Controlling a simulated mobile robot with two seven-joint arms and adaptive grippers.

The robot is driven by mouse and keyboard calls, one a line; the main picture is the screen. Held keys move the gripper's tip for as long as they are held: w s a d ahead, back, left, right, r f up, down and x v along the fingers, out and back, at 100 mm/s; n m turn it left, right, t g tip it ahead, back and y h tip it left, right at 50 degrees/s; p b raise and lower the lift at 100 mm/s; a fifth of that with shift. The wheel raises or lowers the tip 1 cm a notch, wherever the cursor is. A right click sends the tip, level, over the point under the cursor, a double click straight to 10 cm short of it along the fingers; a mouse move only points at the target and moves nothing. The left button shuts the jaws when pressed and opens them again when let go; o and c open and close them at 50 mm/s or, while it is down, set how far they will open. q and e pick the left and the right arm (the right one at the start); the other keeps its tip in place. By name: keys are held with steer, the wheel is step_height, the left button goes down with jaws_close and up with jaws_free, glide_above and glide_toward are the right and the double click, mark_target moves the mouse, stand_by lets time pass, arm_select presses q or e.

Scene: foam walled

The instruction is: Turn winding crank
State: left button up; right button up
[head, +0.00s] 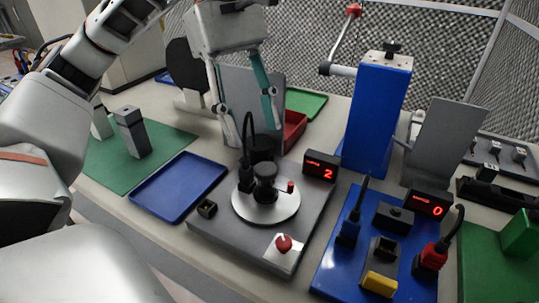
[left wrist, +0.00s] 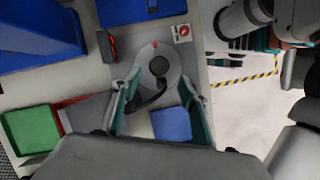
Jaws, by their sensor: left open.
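The winding crank is a thin metal rod with a red knob (head: 353,10) at its upper end. The rod rises from a grey shaft on the left side of a tall blue post (head: 376,120). My left gripper (head: 248,112) is open and empty, pointing down left of the post, above and behind a round grey disc (head: 278,208). In the left wrist view its teal fingers (left wrist: 158,102) frame the disc's black fittings below; the post (left wrist: 40,38) is at upper left. My right gripper is outside the head view; teal parts at the wrist view's upper right may be its fingers.
A red display (head: 322,166) reads 2, another (head: 428,204) reads 0. A blue board (head: 340,270) with cabled parts lies in front of the post. A blue tray (head: 178,187) and green mat (head: 110,165) lie left. A grey panel (head: 445,140) stands right of the post.

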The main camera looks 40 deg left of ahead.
mark_target(265, 167)
arm_select(q)
steer(key=b+x, duration=0.1)
steer(key=x, duration=0.4)
steer(key=shift+w+f+b, duration=0.1)
steer(key=shift+f+b, duration=0.2)
steer(key=shift+f, duration=0.1)
steer(key=shift+d+f, duration=0.25)
steer(key=shift+f, duration=0.1)
steer(key=c, duration=1)
steer(key=shift+c, duration=0.3)
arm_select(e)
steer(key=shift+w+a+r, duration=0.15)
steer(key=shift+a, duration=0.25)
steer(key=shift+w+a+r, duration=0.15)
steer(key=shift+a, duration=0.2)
